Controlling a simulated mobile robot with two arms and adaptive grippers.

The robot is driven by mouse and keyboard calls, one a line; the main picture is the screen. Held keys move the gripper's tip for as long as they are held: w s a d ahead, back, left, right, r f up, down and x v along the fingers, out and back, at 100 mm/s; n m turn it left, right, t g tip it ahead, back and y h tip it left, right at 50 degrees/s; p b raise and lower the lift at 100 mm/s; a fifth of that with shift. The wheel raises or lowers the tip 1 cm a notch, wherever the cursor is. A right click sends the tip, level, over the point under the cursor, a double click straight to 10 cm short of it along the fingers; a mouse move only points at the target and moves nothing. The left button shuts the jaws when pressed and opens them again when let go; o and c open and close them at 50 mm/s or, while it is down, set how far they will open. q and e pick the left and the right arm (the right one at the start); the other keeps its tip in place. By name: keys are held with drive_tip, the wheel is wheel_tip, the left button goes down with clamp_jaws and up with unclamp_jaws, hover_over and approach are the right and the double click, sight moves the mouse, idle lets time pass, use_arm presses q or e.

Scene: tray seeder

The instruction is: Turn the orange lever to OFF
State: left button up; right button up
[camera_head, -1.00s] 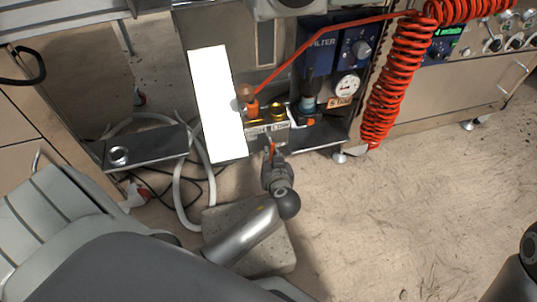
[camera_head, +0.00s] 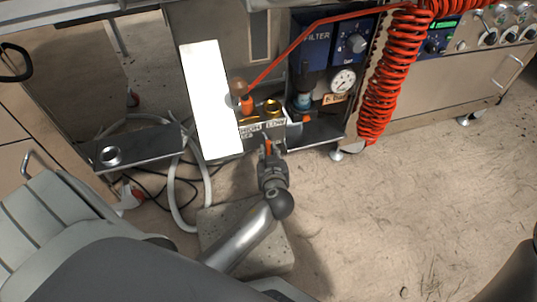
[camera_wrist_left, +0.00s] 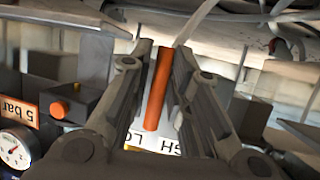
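The orange lever (camera_wrist_left: 158,90) is a slim bar at the front of a valve block with printed labels (camera_head: 262,128), under the tray seeder. In the head view only a small bit of the lever (camera_head: 268,146) shows at my left gripper's fingertips. My left gripper (camera_head: 268,156) points at the block from the front. In the left wrist view its two fingers (camera_wrist_left: 163,85) stand on either side of the lever, apart, with narrow gaps showing. My right gripper is not in view; only a dark part of my arm shows at the right edge.
A white panel (camera_head: 211,100) stands just left of the block. A red coiled hose (camera_head: 389,75) hangs to the right, near a pressure gauge (camera_head: 343,80). A blue filter unit (camera_head: 316,46) is behind. The floor (camera_head: 400,210) at right is clear.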

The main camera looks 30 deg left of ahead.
use_arm(q)
drive_tip(key=v, duration=1.2)
drive_tip(key=shift+r, duration=0.1)
idle(0.4)
